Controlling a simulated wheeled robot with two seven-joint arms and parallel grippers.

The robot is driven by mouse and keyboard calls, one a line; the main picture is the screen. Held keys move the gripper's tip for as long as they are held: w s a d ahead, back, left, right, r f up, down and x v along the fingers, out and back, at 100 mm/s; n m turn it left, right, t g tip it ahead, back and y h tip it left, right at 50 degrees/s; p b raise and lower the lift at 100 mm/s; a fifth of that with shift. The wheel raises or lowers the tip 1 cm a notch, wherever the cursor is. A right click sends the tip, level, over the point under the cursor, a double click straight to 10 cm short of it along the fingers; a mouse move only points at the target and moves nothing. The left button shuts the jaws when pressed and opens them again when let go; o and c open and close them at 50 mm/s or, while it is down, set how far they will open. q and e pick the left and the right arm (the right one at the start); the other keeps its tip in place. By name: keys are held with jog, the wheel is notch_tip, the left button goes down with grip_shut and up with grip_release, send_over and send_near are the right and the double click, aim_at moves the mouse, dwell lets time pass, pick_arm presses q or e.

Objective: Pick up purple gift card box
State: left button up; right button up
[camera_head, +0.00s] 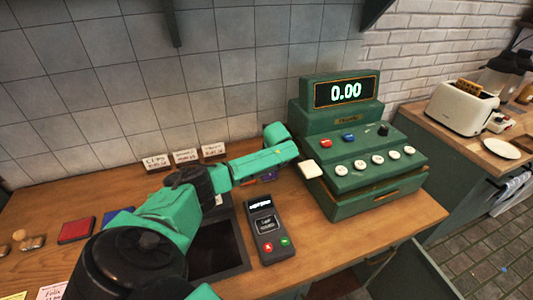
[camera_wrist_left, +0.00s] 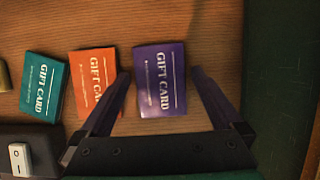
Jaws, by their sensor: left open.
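The purple gift card box (camera_wrist_left: 160,78) lies flat on the wood counter in the left wrist view, with "GIFT CARD" lettering. My left gripper (camera_wrist_left: 160,74) is open, with one finger on each side of the box. The orange gift card box (camera_wrist_left: 92,72) is just left of the purple one, partly covered by the left finger. The teal gift card box (camera_wrist_left: 43,85) is farther left. In the head view my left arm hides most of the boxes; a small purple patch (camera_head: 268,175) shows below it. My right gripper is not in view.
A green cash register (camera_head: 350,175) stands close to the right of my left gripper. A card terminal (camera_head: 266,229) lies in front. Small white signs (camera_head: 185,156) stand along the tiled wall.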

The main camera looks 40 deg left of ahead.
pick_arm(q)
jog(key=c, duration=1.2)
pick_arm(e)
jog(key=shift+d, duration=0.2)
pick_arm(q)
jog(key=shift+c, duration=0.2)
